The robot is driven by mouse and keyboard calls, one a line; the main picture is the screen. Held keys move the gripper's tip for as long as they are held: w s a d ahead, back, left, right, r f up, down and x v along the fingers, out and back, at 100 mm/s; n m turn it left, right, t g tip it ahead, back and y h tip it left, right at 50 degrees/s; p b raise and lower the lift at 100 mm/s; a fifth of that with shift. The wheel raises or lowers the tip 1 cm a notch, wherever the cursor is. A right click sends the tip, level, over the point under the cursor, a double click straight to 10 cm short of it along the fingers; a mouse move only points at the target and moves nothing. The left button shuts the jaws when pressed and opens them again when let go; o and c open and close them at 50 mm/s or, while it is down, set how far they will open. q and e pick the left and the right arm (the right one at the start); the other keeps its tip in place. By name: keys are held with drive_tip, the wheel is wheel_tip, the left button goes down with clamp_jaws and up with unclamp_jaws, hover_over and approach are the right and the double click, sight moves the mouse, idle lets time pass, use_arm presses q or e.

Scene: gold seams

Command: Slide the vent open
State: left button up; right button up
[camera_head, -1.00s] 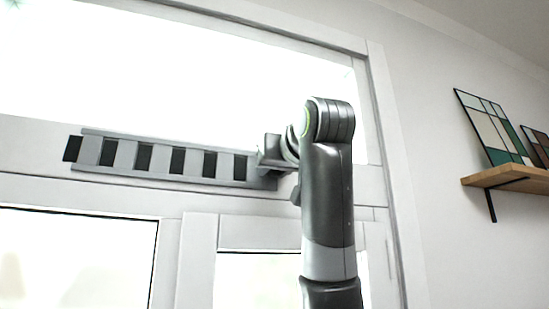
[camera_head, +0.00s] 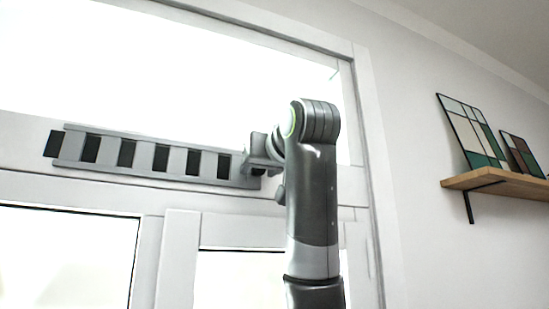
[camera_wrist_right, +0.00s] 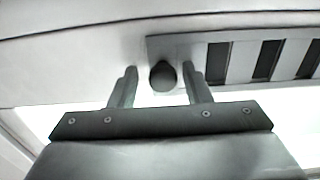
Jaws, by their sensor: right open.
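The vent (camera_head: 141,152) is a long grey slotted strip on the white frame below the upper window in the head view. Several dark slots show along it, and a dark strip shows past its left end. My right gripper (camera_head: 258,162) is at the vent's right end. In the right wrist view, the gripper (camera_wrist_right: 160,82) is open, with one finger on each side of a dark round knob (camera_wrist_right: 163,76) by the vent's end. A gap shows between the knob and each finger. Contact in depth cannot be told. The vent also shows there (camera_wrist_right: 255,57). My left gripper is out of view.
Bright window panes lie above and below the vent, set in white frames. A wooden shelf (camera_head: 503,183) with framed patterned panels (camera_head: 471,131) is on the wall to the right, apart from my arm. Free wall lies between them.

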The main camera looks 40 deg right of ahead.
drive_tip(key=b+v, duration=1)
drive_tip(key=v, duration=0.7)
drive_tip(key=shift+d+b, duration=0.25)
drive_tip(key=shift+b, duration=0.05)
drive_tip(key=shift+f, duration=0.1)
